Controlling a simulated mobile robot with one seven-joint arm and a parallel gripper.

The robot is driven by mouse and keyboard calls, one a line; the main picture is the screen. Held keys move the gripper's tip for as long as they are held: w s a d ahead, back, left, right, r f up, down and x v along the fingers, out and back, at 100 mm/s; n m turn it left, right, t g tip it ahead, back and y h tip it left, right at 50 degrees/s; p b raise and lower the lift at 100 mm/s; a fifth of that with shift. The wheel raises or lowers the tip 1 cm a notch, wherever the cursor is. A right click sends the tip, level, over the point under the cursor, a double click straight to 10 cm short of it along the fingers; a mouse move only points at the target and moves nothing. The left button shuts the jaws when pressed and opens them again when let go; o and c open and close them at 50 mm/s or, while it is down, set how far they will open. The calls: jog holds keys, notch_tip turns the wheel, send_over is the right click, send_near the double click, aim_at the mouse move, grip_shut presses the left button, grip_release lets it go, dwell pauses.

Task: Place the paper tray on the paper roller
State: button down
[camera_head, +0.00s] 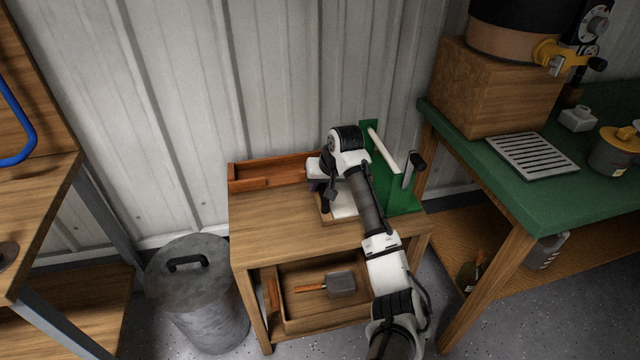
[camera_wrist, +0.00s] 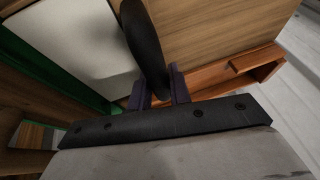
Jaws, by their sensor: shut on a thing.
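The paper tray, a shallow wooden piece with a white top (camera_head: 344,209), is on or just above the small wooden table; my arm partly hides it. Its white surface fills the upper left of the wrist view (camera_wrist: 70,40). The paper roller (camera_head: 402,192) is a green stand with a white roll and a dark-knobbed crank, just right of the tray. My gripper (camera_head: 324,188) is at the tray's left side. In the wrist view my gripper (camera_wrist: 160,98) is shut on a dark rounded handle (camera_wrist: 146,42) beside the white surface. Its join to the tray is hidden.
A reddish wooden box (camera_head: 262,184) lies at the table's back left. The table top (camera_head: 262,225) is bare at front left. A lidded metal bin (camera_head: 195,290) stands left. A green-topped bench (camera_head: 500,172) stands right, and a metal wall is close behind.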

jog(key=c, duration=1.3)
grip_release()
jog(key=shift+f, duration=0.1)
jog(key=v, duration=1.2)
jog(key=shift+r, duration=0.2)
